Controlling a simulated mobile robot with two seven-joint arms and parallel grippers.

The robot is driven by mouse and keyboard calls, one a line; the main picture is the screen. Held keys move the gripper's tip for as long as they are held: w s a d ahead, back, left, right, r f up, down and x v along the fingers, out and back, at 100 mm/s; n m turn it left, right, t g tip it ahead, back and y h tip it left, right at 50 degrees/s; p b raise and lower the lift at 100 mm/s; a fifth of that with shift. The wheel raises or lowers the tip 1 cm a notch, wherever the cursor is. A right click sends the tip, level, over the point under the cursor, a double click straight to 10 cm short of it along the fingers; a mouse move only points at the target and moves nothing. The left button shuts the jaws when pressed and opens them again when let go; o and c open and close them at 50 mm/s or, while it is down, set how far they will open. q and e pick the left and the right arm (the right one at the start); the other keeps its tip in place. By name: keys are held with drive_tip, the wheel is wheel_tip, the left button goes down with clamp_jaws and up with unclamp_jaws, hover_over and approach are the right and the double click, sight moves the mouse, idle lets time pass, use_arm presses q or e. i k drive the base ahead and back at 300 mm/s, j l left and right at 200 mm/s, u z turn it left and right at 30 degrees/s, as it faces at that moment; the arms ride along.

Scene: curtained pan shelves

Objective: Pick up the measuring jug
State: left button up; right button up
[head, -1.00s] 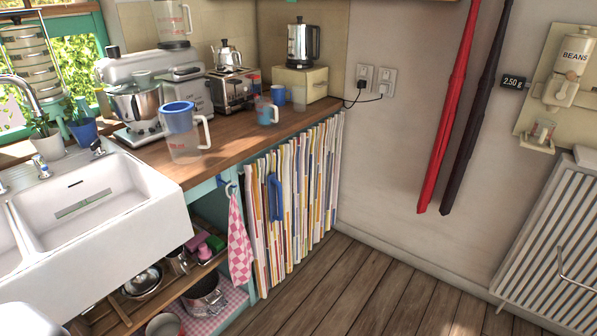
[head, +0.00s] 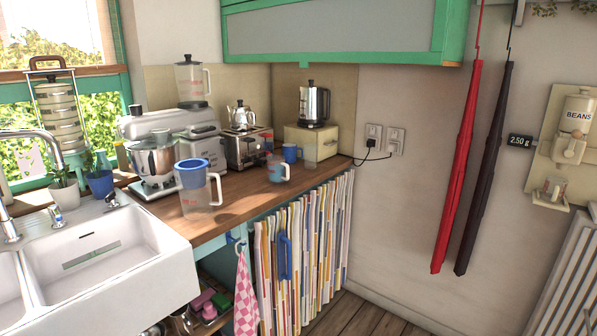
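A clear measuring jug (head: 201,200) with a side handle stands upright on the wooden counter, just right of the sink. A blue bowl-like piece (head: 192,175) sits at its top; I cannot tell whether it is a lid or a separate container. A smaller clear jug or cup (head: 278,172) with red markings stands farther back to the right, beside a blue mug (head: 291,153). Neither of my grippers is in the head view.
The white sink (head: 110,270) is at left. A stand mixer (head: 153,165), toaster (head: 248,148) and blender (head: 191,80) stand behind the jug. A green cupboard (head: 340,35) hangs above. A striped curtain (head: 305,250) covers the shelves below. Floor shows at bottom right.

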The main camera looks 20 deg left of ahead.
sight(276, 164)
drive_tip(key=u, duration=1.4)
drive_tip(key=i+l+u, duration=0.1)
drive_tip(key=i+l, duration=0.55)
drive_tip(key=i+l+u, duration=0.15)
drive_tip(key=i+l, duration=0.15)
drive_tip(key=l, duration=0.2)
drive_tip(key=i+l, duration=0.25)
drive_tip(key=l, duration=0.2)
drive_tip(key=i+l+u, duration=0.15)
drive_tip(key=i+l, duration=0.15)
drive_tip(key=l, duration=0.15)
